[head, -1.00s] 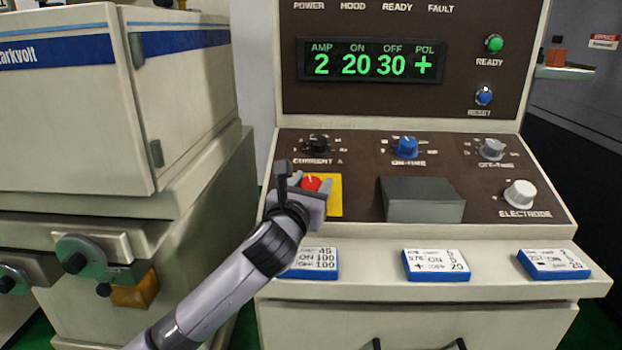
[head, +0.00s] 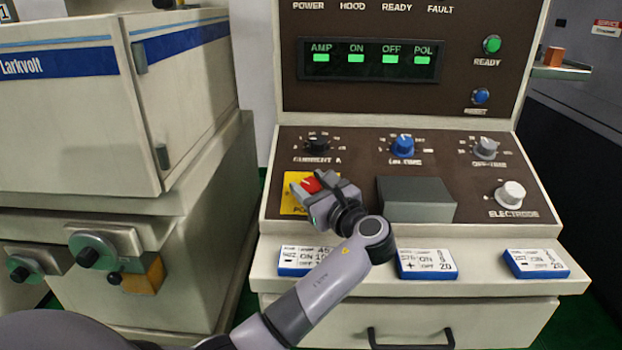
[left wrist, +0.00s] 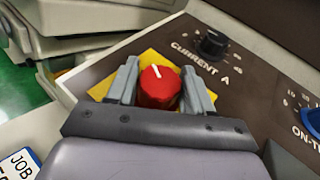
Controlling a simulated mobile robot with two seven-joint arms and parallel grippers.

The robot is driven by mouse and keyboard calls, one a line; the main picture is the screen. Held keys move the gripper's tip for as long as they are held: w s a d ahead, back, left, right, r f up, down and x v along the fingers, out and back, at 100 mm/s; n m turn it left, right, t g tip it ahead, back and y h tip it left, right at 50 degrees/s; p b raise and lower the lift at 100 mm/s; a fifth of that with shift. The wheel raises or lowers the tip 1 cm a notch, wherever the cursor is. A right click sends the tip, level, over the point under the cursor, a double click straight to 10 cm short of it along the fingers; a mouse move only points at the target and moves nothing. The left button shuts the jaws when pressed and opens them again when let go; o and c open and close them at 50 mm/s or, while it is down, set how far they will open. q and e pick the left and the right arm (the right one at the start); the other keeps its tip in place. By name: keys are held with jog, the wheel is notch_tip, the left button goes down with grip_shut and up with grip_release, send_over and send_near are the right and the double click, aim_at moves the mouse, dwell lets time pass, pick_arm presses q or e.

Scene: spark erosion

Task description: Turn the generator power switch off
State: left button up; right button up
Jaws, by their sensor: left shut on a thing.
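The generator power switch is a red knob (head: 311,185) on a yellow plate (head: 293,206) at the left of the sloped control panel. In the left wrist view the red knob (left wrist: 159,87) stands between the two fingers, its white mark pointing up and slightly left. My left gripper (head: 312,187) is shut on the knob, with a finger on each side of it. The generator display (head: 370,60) shows only green bars under AMP, ON, OFF and POL. My right gripper is in neither view.
A black current knob (head: 317,145), a blue on-time knob (head: 402,145) and a grey box (head: 417,199) are close to my gripper. Several job cards, one in the middle (head: 427,264), lie on the ledge below. A cream machine cabinet (head: 80,130) stands at the left.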

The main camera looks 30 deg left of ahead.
aim_at(311, 184)
pick_arm(q)
jog(key=n+g, duration=0.5)
jog(key=g, duration=0.2)
jog(key=shift+n, duration=0.4)
jog(key=shift+n+g, duration=0.3)
jog(key=shift+g, duration=0.1)
jog(key=o, duration=1)
jog(key=shift+c, duration=0.2)
notch_tip(311, 184, up, 20)
jog(key=shift+b, duration=0.35)
jog(key=shift+f, duration=0.1)
